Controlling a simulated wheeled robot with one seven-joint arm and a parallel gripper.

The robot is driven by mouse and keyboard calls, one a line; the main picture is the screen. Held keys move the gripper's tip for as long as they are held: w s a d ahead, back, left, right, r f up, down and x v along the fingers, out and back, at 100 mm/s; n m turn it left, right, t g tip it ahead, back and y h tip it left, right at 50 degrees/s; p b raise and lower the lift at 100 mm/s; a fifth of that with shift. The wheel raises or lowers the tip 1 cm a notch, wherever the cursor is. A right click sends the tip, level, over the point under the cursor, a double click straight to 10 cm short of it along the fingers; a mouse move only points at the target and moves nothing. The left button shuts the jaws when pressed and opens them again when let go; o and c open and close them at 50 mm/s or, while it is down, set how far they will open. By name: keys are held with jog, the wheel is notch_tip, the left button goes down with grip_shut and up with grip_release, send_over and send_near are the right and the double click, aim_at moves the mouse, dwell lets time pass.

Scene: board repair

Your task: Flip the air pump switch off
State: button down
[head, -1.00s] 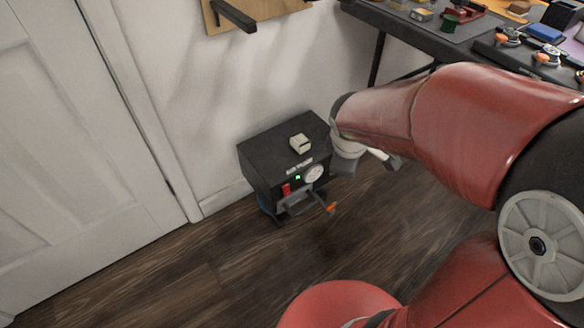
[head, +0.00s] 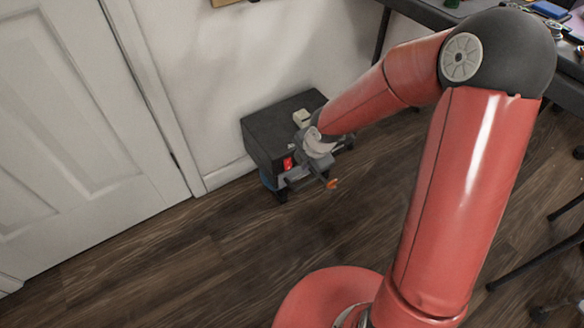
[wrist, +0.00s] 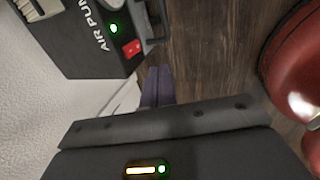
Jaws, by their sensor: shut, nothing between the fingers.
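The air pump (head: 275,125) is a black box on the floor against the white wall. Its red switch (head: 288,163) is on the front face. The wrist view shows the red switch (wrist: 131,48) beside a lit green light (wrist: 113,28) and the white "AIR PUMP" lettering. My gripper (wrist: 158,70) is shut and empty, its dark fingers pointing toward the pump front, just below the switch in the wrist view and seemingly apart from it. In the head view my wrist covers the gauge and part of the pump's front.
An orange-tipped valve (head: 332,183) sticks out at the pump's front right. A small pale block (head: 302,117) sits on the pump's top. A white door (head: 85,110) is at left. A dark workbench stands at upper right. The wood floor (head: 190,260) in front is clear.

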aim_at(291, 167)
jog(key=b+x, duration=0.1)
jog(key=x, duration=0.2)
jog(key=w+a+b+x, duration=0.1)
jog(key=b+x, duration=0.1)
jog(key=x, duration=0.2)
jog(key=w+b+x, duration=0.1)
jog(key=x, duration=0.3)
jog(key=shift+w+a+r, duration=0.15)
jog(key=shift+a+r, duration=0.1)
jog(key=shift+w+a, duration=0.3)
jog(key=shift+w, duration=0.15)
jog(key=shift+w+a+f, duration=0.15)
jog(key=shift+w+f, duration=0.05)
